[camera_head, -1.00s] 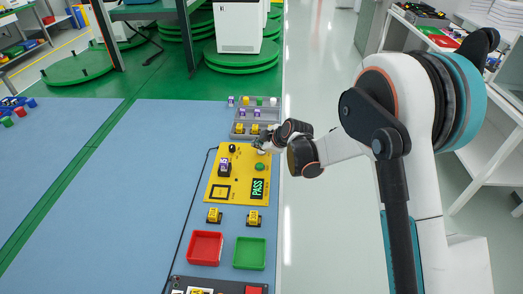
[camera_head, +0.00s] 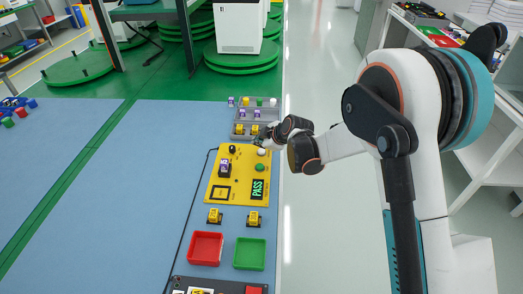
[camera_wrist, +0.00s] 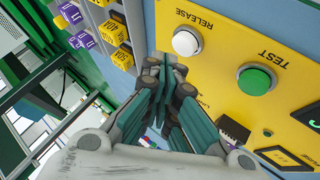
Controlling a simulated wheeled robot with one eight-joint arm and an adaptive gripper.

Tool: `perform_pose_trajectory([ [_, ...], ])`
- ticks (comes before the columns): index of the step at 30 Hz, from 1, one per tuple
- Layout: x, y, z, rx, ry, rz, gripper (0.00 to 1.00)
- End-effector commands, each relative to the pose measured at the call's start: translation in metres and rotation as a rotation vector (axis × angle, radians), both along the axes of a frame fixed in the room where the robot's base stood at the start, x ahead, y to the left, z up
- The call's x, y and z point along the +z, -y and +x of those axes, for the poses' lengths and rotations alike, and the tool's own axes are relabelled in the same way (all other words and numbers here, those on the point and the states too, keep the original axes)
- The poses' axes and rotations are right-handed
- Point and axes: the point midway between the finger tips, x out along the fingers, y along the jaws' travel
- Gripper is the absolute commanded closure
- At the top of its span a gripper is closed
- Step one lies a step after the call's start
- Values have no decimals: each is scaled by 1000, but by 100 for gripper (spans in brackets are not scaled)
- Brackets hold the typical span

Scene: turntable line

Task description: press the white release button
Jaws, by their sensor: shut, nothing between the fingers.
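In the head view the white button (camera_head: 262,152) is at the panel's upper right corner, just below my gripper (camera_head: 261,142). In the wrist view my gripper (camera_wrist: 167,72) is shut and empty. Its tips appear beside the white button with a visible gap in the picture; their height above the panel is hard to judge. The button's face is uncovered. I cannot tell whether it is pushed in.
A green TEST button (camera_wrist: 256,80) is near the white one. A black knob (camera_head: 232,149), a purple-topped part (camera_head: 225,167) and a PASS display (camera_head: 258,189) are on the panel. A grey parts tray (camera_head: 242,128) lies behind; red (camera_head: 191,248) and green (camera_head: 263,254) trays lie in front.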

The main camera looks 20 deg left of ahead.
Motion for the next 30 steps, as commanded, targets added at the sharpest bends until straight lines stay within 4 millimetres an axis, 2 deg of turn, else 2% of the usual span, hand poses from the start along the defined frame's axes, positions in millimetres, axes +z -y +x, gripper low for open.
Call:
perform_pose_trajectory([
  [5,5,0,0,0,0,0,100],
  [20,49,0,0,0,0,0,100],
  [30,50,0,0,0,0,0,100],
])
